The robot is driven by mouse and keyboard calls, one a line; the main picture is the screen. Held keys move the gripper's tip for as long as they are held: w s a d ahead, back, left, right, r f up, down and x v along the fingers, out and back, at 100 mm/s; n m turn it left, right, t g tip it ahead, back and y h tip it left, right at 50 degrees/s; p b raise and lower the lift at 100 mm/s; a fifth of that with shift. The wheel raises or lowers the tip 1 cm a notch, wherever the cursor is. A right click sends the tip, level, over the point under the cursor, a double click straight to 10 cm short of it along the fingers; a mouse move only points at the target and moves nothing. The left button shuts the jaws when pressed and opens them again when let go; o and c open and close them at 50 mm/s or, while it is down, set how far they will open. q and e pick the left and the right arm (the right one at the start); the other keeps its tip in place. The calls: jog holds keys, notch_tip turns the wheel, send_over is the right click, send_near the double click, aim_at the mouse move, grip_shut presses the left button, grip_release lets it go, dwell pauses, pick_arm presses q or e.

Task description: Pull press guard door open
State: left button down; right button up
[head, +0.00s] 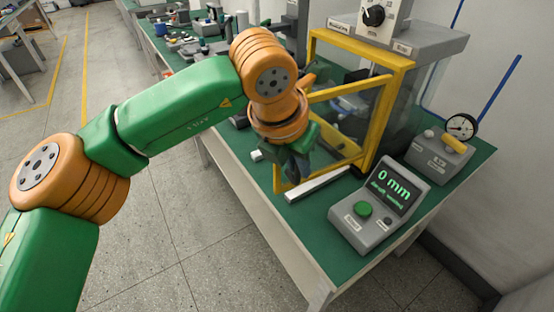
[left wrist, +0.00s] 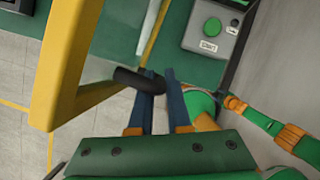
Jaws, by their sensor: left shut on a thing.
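The press guard door (head: 345,90) has a yellow frame and a clear panel. In the head view it stands swung out from the yellow guard frame (head: 400,95), so it is at least partly open. My left gripper (head: 297,165) is at the door's free edge, largely hidden by its own wrist. In the left wrist view, the fingers of my left gripper (left wrist: 161,78) are shut on a black door handle (left wrist: 128,77), beside the yellow door frame (left wrist: 65,60). My right gripper does not clearly show.
A grey control box (head: 375,210) reading "0 mm" stands on the green table (head: 320,240) in front of the press. A pressure gauge (head: 461,127) is at the right. A whitish bar (head: 318,184) lies below the door. Tools lie on the table behind.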

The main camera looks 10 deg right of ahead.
pick_arm(q)
jog(key=s+d+n+b, duration=0.1)
jog(key=s+d+b, duration=0.1)
jog(key=s+d, duration=0.2)
jog(key=shift+s+d+n+y, duration=0.3)
jog(key=shift+s+d, duration=0.05)
jog(key=shift+s, duration=0.35)
jog(key=c, duration=0.9)
grip_release()
jog(key=shift+o, duration=0.2)
jog(key=v, duration=0.7)
jog(key=shift+s, duration=0.1)
